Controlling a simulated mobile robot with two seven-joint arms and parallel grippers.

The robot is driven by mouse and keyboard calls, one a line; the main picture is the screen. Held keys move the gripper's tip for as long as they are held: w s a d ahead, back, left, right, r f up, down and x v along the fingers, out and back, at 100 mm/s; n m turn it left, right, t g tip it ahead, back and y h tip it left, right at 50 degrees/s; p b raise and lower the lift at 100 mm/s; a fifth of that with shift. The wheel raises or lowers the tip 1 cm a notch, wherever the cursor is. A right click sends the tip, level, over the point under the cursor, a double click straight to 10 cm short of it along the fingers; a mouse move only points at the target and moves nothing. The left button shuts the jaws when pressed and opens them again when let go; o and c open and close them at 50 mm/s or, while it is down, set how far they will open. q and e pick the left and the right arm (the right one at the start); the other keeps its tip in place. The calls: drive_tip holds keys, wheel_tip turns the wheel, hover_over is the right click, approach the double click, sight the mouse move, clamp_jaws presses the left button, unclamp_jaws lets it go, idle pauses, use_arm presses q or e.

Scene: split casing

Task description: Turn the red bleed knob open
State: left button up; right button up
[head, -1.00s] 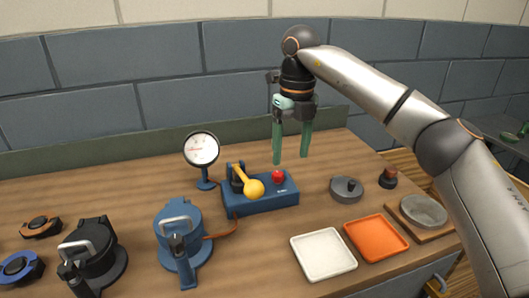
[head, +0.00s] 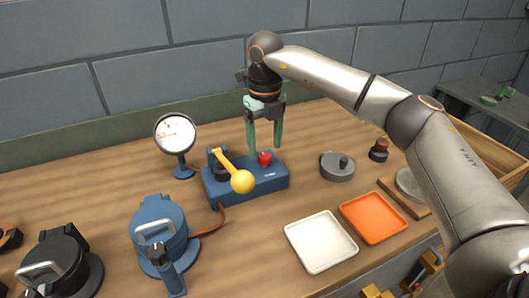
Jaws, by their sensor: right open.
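The red bleed knob (head: 264,158) sits on top of the blue pump block (head: 262,180), right of the yellow-ended lever (head: 238,175). My right gripper (head: 264,147) points down with its green fingers apart and empty. Its fingertips appear just above or behind the knob, one to each side in the picture; I cannot tell whether they touch it. A round white gauge (head: 175,133) stands left of the block. My left gripper is not in view.
A blue clamp casing (head: 158,232) and a black one (head: 62,265) stand at the left. A white tray (head: 289,237), an orange tray (head: 344,218), a grey round part (head: 337,167) and a dark-and-brown knob (head: 379,150) lie to the right.

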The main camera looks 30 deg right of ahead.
sight(264, 158)
drive_tip(key=shift+f, duration=1.5)
drive_tip(key=shift+c, duration=0.2)
clamp_jaws()
